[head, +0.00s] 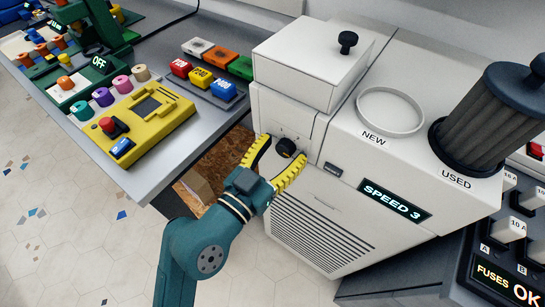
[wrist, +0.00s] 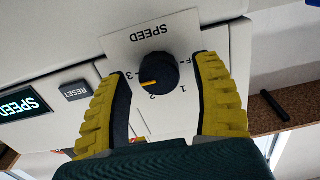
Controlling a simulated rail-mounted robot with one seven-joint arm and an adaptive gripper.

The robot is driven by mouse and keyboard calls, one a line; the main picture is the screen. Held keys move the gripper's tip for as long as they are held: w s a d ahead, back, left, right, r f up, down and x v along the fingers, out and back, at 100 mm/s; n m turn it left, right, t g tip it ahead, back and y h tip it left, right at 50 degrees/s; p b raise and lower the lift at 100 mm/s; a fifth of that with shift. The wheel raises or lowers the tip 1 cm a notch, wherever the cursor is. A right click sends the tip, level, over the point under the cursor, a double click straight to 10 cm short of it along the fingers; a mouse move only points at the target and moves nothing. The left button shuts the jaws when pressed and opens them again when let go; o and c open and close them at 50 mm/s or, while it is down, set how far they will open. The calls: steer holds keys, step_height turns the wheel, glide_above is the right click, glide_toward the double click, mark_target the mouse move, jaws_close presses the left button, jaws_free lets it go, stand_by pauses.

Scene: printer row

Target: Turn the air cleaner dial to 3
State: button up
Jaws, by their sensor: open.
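The air cleaner is the white cabinet (head: 345,215) at centre right in the head view. Its black dial (head: 286,146) is on the front, below the raised box. In the wrist view the dial (wrist: 160,70) sits upside down under a SPEED label, its orange mark on the left side, near the 3. The display (head: 394,201) reads SPEED 3; the wrist view shows only its word SPEED (wrist: 20,106). My gripper (head: 284,146) is open, its yellow ribbed fingers on either side of the dial. The wrist view shows gaps between the fingers (wrist: 165,66) and the dial.
A RESET button (wrist: 75,90) sits left of the dial in the wrist view. The lid knob (head: 348,41), NEW ring (head: 390,110) and USED filter (head: 485,118) are on top of the cleaner. A bench (head: 165,165) with a yellow device (head: 142,125) stands left. A fuse panel (head: 500,265) is at right.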

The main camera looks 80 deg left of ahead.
steer(key=v, duration=1.1)
steer(key=shift+s+d, duration=0.25)
